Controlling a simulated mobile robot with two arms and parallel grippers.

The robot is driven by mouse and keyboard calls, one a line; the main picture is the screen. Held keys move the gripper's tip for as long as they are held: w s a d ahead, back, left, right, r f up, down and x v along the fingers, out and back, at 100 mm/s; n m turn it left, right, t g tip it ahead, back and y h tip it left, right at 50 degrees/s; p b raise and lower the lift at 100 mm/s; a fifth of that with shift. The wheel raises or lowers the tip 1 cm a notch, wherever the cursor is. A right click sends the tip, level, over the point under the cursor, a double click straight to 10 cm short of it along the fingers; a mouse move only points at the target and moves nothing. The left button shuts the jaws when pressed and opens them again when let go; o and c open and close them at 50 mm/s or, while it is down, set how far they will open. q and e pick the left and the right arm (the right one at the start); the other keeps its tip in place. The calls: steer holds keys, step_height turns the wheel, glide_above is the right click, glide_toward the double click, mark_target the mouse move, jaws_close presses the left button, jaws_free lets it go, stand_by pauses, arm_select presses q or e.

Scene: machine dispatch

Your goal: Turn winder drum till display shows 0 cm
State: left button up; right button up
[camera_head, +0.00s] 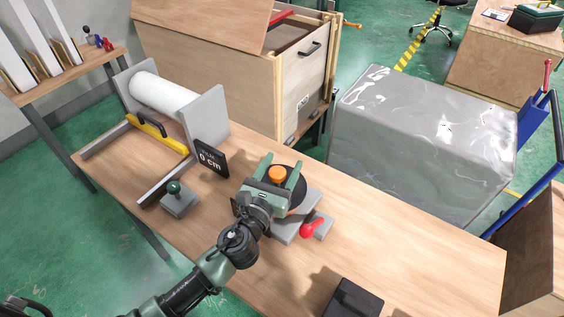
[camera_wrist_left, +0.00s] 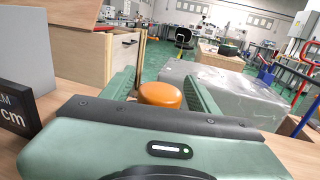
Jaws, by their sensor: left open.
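The winder drum (camera_head: 297,197) is a dark disc on a grey base on the table, with an orange knob (camera_head: 277,174) on top. My left gripper (camera_head: 279,172) is over the drum, with its green fingers apart on either side of the orange knob. The knob also shows between the fingers in the left wrist view (camera_wrist_left: 161,95). I cannot tell whether the fingers touch it. The black display (camera_head: 211,158) left of the drum reads "0 cm". The gripper hides part of the drum.
A red-handled lever (camera_head: 313,228) sits close right of the drum base. A green-knobbed grey block (camera_head: 177,197) and a white roll (camera_head: 163,94) in a grey stand are at left. A black box (camera_head: 353,299) lies near the front edge. The table's right part is clear.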

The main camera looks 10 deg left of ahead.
arm_select(q)
steer(key=shift+w, duration=0.25)
steer(key=shift+s, duration=0.1)
jaws_close()
arm_select(e)
steer(key=shift+w+a, duration=0.1)
steer(key=shift+w, duration=0.25)
arm_select(q)
steer(key=shift+n+y, duration=0.4)
steer(key=shift+y, duration=0.3)
steer(key=n+y, duration=0.2)
steer(key=y, duration=0.1)
steer(key=shift+a, duration=0.3)
steer(key=shift+a+n+y+b, duration=0.2)
steer(key=shift+n+y, duration=0.3)
steer(key=shift+y, duration=0.3)
steer(key=shift+a+n+y+b, duration=0.1)
steer(key=shift+n+y+b, duration=0.1)
steer(key=shift+n+y, duration=0.45)
arm_select(e)
steer(key=shift+a+f, duration=0.2)
steer(key=shift+f, duration=0.15)
